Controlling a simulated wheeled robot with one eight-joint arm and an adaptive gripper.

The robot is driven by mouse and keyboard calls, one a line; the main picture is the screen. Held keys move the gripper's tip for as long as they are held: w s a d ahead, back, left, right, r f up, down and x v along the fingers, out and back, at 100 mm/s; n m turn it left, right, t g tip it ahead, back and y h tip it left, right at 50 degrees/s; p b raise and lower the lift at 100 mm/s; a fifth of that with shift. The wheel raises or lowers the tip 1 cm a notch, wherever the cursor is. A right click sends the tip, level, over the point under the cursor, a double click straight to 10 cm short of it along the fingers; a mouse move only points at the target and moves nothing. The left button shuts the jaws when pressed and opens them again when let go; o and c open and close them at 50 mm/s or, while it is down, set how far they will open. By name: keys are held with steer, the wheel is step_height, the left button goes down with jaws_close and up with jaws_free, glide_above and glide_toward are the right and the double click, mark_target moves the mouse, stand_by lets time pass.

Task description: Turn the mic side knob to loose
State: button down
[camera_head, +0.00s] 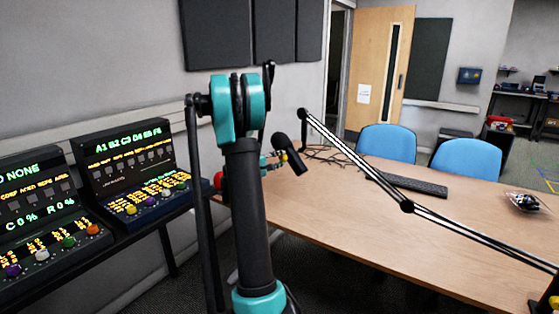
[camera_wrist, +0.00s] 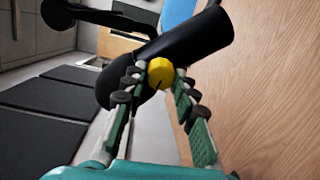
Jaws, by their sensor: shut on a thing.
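The black microphone (camera_head: 289,153) hangs from a jointed boom arm (camera_head: 352,160) above the table in the head view. In the wrist view the dark microphone body (camera_wrist: 198,38) lies tilted across the top of the picture. A yellow side knob (camera_wrist: 160,73) sticks out from it toward me. My gripper (camera_wrist: 159,80) has its two green-padded fingers on either side of the knob and is shut on it.
The wooden table (camera_head: 330,235) carries a keyboard (camera_head: 407,184) and a small dark object (camera_head: 521,202) at the right. Two blue chairs (camera_head: 387,142) stand behind it. Control panels with lit displays (camera_head: 128,160) stand at the left. The boom arm crosses above the table.

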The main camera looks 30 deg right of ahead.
steer(key=shift+n, duration=0.6)
steer(key=c, duration=1.2)
jaws_free()
steer(key=v, duration=1.2)
steer(key=shift+w, duration=0.1)
